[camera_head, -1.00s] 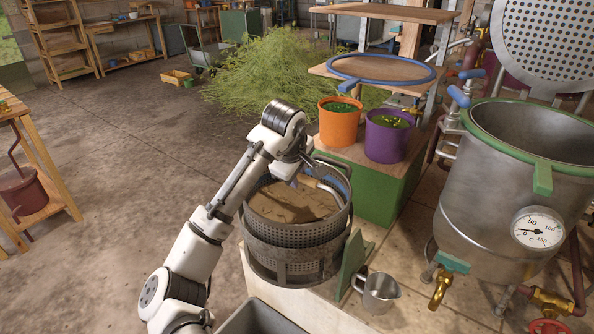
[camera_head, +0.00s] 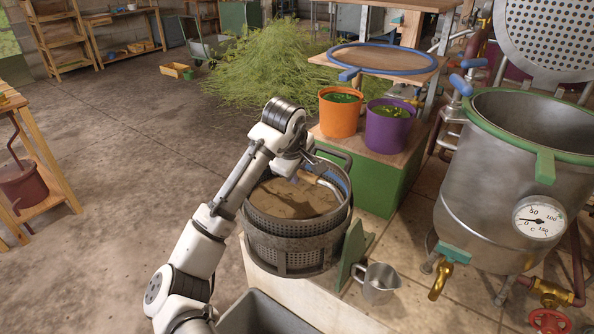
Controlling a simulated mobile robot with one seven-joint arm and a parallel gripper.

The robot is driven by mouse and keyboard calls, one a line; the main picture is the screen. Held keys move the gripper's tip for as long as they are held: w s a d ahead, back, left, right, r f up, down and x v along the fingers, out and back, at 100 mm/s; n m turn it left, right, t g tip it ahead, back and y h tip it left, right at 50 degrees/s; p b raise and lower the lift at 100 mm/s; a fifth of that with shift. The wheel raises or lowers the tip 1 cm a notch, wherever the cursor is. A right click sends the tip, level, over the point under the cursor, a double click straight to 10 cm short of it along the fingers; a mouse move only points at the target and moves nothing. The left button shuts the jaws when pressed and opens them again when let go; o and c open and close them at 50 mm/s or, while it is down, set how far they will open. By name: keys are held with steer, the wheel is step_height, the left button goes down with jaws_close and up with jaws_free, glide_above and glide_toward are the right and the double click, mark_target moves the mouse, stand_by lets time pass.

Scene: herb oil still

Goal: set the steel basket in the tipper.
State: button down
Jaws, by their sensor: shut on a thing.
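The steel basket (camera_head: 262,226) is a round perforated drum, filled with a brown mass (camera_head: 293,199). It is upright inside the tipper (camera_head: 290,242), a dark ring cradle with a green side bracket (camera_head: 350,255) on a pale stand. The basket's perforated upper wall shows just above the cradle's band. I cannot tell whether its bottom rests on the cradle. My gripper (camera_head: 307,176) is over the basket's far side, shut on its curved handle (camera_head: 327,185). The fingertips are mostly hidden by my wrist.
An orange bucket (camera_head: 339,117) and a purple bucket (camera_head: 387,130) stand on a green box behind the basket. A metal jug (camera_head: 377,283) is right of the bracket. The large still pot (camera_head: 480,200) stands further right. A grey bin (camera_head: 262,316) is in front. Open floor lies left.

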steer(key=shift+f, duration=0.25)
stand_by(0.5)
steer(key=c, duration=1.3)
jaws_free()
steer(key=shift+o, duration=0.6)
steer(key=shift+f, duration=0.25)
step_height(320, 180, up, 9)
steer(key=p, duration=0.8)
steer(key=shift+r, duration=0.15)
